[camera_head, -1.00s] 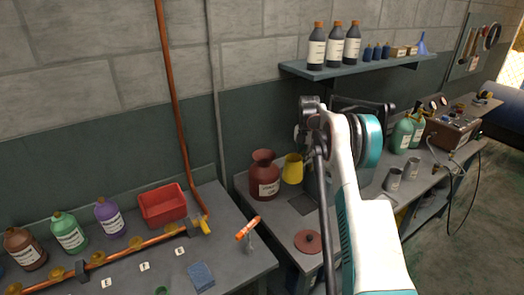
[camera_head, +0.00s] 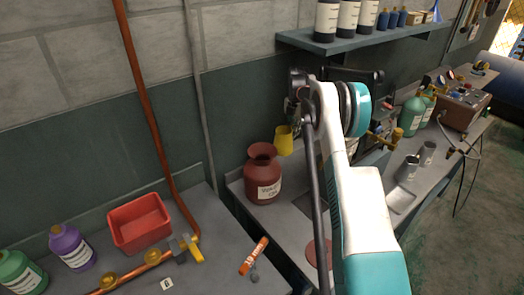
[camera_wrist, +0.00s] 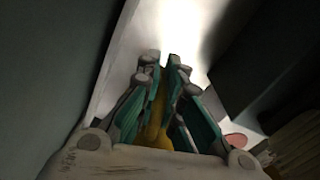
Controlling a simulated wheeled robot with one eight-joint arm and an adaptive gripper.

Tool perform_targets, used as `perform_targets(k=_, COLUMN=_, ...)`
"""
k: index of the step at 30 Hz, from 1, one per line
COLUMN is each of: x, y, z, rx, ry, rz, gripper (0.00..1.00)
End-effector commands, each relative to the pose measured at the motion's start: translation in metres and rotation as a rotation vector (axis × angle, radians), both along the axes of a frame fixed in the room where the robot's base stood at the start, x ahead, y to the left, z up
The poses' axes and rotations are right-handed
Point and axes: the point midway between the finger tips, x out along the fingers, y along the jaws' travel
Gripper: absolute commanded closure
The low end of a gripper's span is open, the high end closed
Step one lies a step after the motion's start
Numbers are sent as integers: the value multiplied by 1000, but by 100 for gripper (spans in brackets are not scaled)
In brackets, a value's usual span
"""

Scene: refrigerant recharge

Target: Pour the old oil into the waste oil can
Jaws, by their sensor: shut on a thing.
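The waste oil can (camera_head: 263,178) is a dark red, labelled jug with a flared open mouth, upright on the bench. A yellow cup (camera_head: 284,141) is raised just right of the can's mouth, apart from it and slightly tilted. My gripper (camera_wrist: 160,65) is shut on the yellow cup, which shows as a yellow strip between the fingers in the wrist view (camera_wrist: 157,122). In the head view my arm hides much of the gripper. The oil inside the cup cannot be seen.
The left bench holds a red bin (camera_head: 140,224), a copper pipe with a yellow valve handle (camera_head: 192,250) and an orange marker-like item (camera_head: 254,255). A wall shelf (camera_head: 360,42) with bottles is above. Green bottles (camera_head: 411,116) and metal cups (camera_head: 407,168) stand to the right.

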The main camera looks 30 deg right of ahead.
Motion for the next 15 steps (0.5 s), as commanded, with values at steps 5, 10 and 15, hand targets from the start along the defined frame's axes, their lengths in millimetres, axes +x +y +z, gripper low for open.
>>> perform_targets(k=5, x=0, y=0, z=0, rx=0, ry=0, rz=0, gripper=100)
perform_targets(k=10, x=0, y=0, z=1, rx=0, ry=1, rz=0, gripper=100)
perform_targets(k=15, x=-2, y=3, z=6, rx=-28, ry=-11, rz=0, gripper=100)
